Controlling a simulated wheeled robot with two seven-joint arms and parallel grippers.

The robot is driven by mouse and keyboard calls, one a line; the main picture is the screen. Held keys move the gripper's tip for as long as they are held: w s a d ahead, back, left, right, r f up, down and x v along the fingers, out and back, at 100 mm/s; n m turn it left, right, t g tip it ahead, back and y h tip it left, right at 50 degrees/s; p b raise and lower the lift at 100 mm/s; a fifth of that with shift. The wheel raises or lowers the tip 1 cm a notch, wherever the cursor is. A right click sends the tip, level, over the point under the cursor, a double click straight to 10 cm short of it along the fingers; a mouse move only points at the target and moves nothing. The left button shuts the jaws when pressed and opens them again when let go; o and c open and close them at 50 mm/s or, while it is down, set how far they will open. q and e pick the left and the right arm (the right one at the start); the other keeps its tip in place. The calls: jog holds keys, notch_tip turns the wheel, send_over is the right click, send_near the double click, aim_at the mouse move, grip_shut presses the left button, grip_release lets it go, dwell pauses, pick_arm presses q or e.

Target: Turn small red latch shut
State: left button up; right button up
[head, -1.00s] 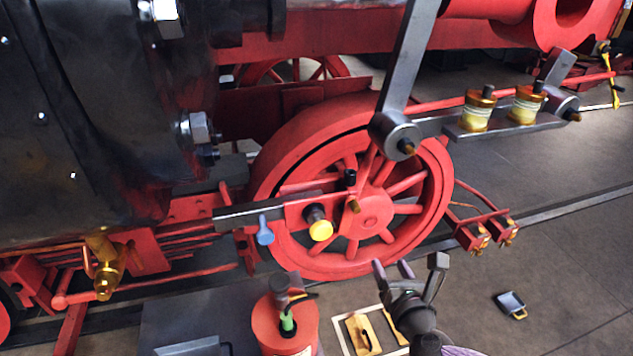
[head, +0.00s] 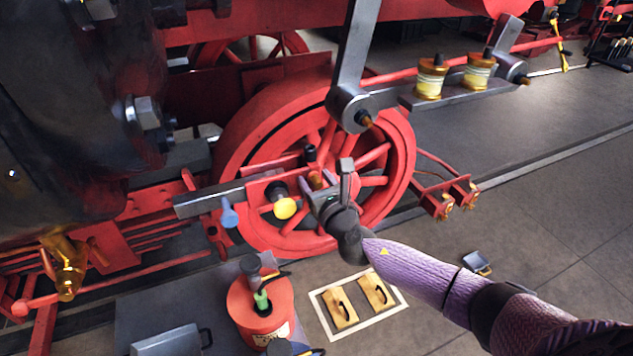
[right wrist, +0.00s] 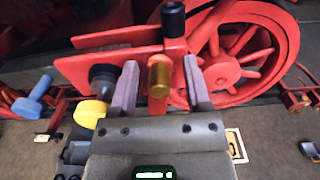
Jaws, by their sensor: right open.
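My right gripper (head: 315,187) is open at the red plate in front of the spoked red wheel (head: 402,165). In the right wrist view its fingers (right wrist: 160,68) stand on either side of a small brass knob (right wrist: 159,80), apparently without gripping it. The knob projects from the red plate (right wrist: 88,72). A black knob (right wrist: 173,18) stands above it, and a yellow-capped knob (right wrist: 90,112) is to the left. I cannot tell for sure which part is the small red latch. My left gripper is not in view.
A blue handle (head: 229,214) hangs left of the yellow knob. A grey link (head: 350,60) slants down above my gripper. Open floor is at the right.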

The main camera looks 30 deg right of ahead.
grip_shut()
dwell(0.3)
jog(key=shift+s+d+f+m+b, duration=0.1)
jog(key=shift+d+f+m+b, duration=0.7)
jog(key=shift+m, duration=1.85)
jog(key=shift+d+f+m+b, duration=0.15)
jog(key=shift+f+m+b, duration=0.3)
jog(key=shift+m+b, duration=1.45)
jog(key=shift+s+d+f+m+b, duration=0.1)
jog(key=shift+d+f+m+b, duration=0.35)
jog(key=shift+m, duration=2.9)
jog(key=shift+f, duration=0.2)
